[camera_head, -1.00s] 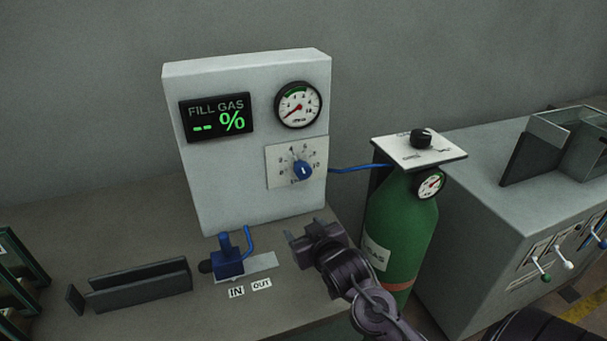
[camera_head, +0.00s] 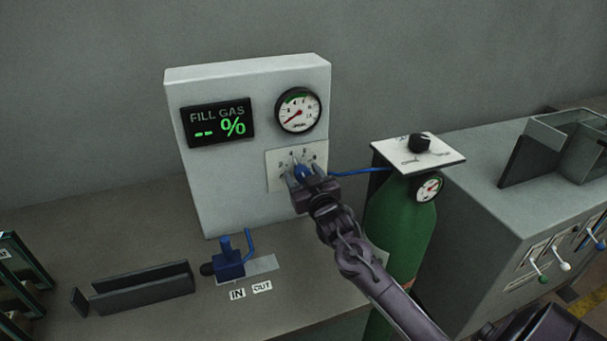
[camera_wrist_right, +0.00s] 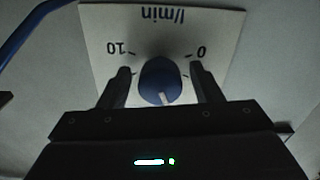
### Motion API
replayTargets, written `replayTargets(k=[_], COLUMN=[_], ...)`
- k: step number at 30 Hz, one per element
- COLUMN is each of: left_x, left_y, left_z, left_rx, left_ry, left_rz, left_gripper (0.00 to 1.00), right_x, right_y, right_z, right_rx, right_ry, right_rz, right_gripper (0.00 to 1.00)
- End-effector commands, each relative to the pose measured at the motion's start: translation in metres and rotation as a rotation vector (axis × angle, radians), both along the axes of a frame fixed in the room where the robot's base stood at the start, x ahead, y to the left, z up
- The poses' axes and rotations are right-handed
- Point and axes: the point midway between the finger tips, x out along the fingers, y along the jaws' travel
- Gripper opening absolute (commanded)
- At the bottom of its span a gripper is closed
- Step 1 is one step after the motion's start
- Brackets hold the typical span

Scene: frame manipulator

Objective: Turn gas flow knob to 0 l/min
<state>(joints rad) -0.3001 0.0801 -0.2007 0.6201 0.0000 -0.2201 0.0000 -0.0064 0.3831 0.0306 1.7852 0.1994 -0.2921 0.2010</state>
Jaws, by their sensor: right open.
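The blue gas flow knob (camera_head: 300,172) sits on a white dial plate (camera_head: 277,176) on the front of the grey panel box. In the right wrist view the knob (camera_wrist_right: 160,82) has a white pointer line at its lower edge, and the upside-down plate (camera_wrist_right: 215,40) shows "l/min", "10" on the left and "0" on the right. My right gripper (camera_head: 302,180) is open, its fingers on either side of the knob, with gaps visible in the wrist view (camera_wrist_right: 162,88). It hides the lower part of the dial in the head view. My left gripper is out of view.
The FILL GAS display (camera_head: 218,122) reads "-- %", with a round gauge (camera_head: 298,110) beside it. A blue hose (camera_head: 360,171) runs to the green gas cylinder (camera_head: 402,225). A blue valve (camera_head: 228,262) and a dark slotted holder (camera_head: 140,290) stand on the bench below.

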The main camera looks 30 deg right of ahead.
Motion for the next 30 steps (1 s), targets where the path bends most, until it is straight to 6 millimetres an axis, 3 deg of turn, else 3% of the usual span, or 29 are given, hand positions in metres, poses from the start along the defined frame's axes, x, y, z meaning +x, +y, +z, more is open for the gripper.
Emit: replayTargets(k=[6, 16, 30], left_x=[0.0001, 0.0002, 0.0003], left_y=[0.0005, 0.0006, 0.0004], left_z=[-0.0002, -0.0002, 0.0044], left_rx=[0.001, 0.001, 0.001], left_ry=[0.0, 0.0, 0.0], left_rz=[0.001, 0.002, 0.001], left_gripper=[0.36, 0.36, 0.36], right_x=[0.0002, 0.0, 0.0003], right_y=[0.0001, 0.0002, 0.0003], right_z=[-0.0001, -0.0001, 0.0006], right_rx=[0.0, 0.0, -0.117], right_ry=[0.0, 0.0, 0.03], right_rz=[0.001, 0.0, 0.002], right_gripper=[0.57, 0.14, 0.14])
